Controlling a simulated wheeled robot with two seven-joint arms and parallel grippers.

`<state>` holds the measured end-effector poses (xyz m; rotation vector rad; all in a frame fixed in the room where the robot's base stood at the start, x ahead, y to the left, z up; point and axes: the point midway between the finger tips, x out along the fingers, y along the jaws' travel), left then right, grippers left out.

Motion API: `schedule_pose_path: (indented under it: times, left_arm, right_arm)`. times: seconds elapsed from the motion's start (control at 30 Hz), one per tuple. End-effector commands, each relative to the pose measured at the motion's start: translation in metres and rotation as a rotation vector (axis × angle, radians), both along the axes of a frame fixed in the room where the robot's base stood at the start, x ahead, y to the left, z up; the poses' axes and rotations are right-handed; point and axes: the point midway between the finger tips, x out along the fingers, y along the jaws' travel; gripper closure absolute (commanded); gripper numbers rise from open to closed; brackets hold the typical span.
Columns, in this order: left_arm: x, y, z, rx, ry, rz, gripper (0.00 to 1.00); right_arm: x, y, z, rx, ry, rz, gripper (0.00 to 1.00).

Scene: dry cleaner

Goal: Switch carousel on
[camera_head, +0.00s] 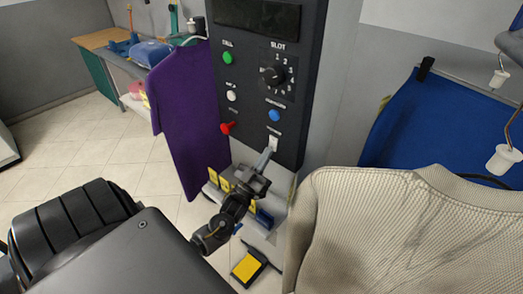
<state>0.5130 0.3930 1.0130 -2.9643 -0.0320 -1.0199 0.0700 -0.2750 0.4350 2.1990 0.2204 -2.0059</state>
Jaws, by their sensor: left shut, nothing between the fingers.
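A dark control panel (252,75) stands upright in the middle of the head view. It carries a green button (228,57), a numbered slot dial (272,76), a white button (232,95), a blue button (274,115) and a red control (227,127). A white switch (274,142) sits low on its right side. My left gripper (264,158) is shut and empty, its tips just below the white switch. I cannot tell whether they touch it. The tips cover part of the area below the switch. My right gripper is out of view.
A purple garment (188,110) hangs left of the panel. A beige knitted garment (380,225) hangs close on the right, with a blue garment (425,125) behind it. A yellow-topped item (247,267) lies below. Tiled floor is open at left.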

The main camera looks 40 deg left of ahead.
Motion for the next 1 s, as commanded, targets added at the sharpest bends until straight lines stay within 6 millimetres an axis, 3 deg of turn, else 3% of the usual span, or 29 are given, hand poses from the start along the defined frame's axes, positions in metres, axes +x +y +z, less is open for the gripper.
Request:
schedule_pose_path:
  times: [0.27, 0.5, 0.8, 1.0]
  left_arm:
    - [0.000, 0.000, -0.001, 0.000, -0.001, 0.000, 1.00]
    - [0.008, 0.000, -0.008, 0.002, -0.068, 0.001, 1.00]
    - [0.005, -0.001, -0.003, 0.002, -0.061, -0.001, 1.00]
    - [-0.014, -0.005, -0.010, 0.001, -0.057, -0.008, 1.00]
  right_arm:
    - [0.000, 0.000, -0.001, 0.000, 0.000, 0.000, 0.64]
    - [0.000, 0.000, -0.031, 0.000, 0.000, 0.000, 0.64]
    - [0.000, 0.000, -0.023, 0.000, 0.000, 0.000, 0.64]
    - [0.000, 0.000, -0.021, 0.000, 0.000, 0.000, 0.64]
